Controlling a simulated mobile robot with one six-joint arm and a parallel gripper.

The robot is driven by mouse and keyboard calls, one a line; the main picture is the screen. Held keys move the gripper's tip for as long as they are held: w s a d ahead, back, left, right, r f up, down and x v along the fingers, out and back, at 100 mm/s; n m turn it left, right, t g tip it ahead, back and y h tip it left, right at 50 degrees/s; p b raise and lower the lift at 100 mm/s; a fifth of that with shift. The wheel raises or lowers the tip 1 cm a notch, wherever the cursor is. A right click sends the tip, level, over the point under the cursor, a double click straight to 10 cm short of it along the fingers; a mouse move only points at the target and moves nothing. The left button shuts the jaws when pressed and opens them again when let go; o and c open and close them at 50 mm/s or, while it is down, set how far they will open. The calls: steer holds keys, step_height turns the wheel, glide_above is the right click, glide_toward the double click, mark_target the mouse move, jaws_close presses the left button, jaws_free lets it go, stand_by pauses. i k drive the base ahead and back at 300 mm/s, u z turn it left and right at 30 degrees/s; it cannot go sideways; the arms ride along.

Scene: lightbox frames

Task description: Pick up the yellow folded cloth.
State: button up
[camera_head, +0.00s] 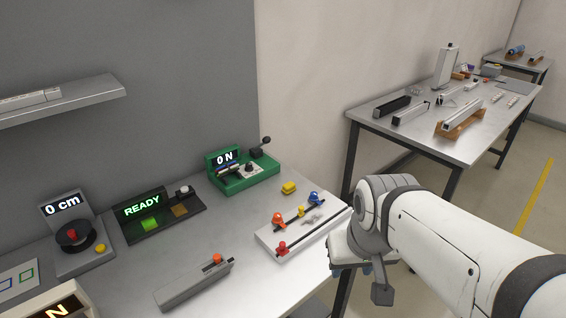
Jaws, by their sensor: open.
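A small yellow folded item (289,188), which looks like the yellow folded cloth, lies on the metal table (215,238) near its back right. It sits between the green "0 N" device and a white rail board. My gripper (350,266) is at the right edge of the table, to the right of and nearer than the cloth, and apart from it. My wrist hides most of the gripper, so its fingertips show poorly. It is open, and I see nothing held in it.
The white rail board (262,236) with coloured knobs stands between my gripper and the cloth. The green device (238,180) is left of the cloth. A grey bar tool (190,287) lies in front. A second table (470,140) stands at the back right.

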mark_target(289, 186)
steer(key=u, duration=3.05)
steer(key=k, duration=1.2)
steer(key=z, duration=1.75)
steer(key=i, duration=1)
steer(key=z, duration=0.05)
